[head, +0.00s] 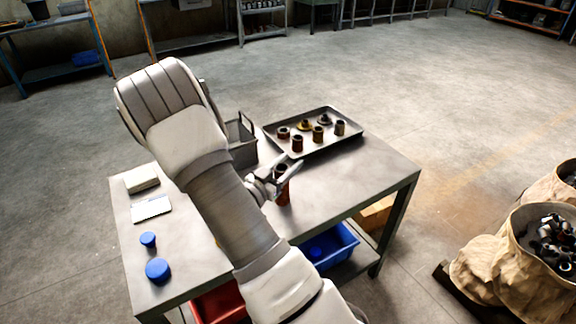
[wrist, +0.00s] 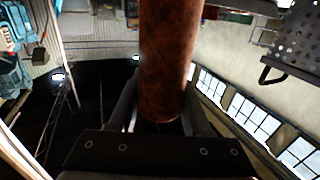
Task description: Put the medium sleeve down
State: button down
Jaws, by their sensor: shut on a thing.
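My gripper (head: 277,180) is shut on a rusty copper-brown sleeve (head: 283,192) and holds it roughly upright over the right part of the metal table (head: 340,185). I cannot tell whether its lower end touches the tabletop. In the wrist view the sleeve (wrist: 168,60) stands between the two dark fingers, with its end near the palm. My arm hides the middle of the table in the head view.
A dark tray (head: 331,147) with several sleeves and small parts lies at the back right. A grey open box (head: 243,152) stands left of it. Blue caps (head: 157,270), a card (head: 151,208) and a pale block (head: 141,178) lie at the left. Table right of my gripper is clear.

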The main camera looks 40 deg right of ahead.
jog(key=shift+r, duration=0.1)
jog(key=shift+f, duration=0.2)
jog(key=shift+c, duration=1.8)
grip_release()
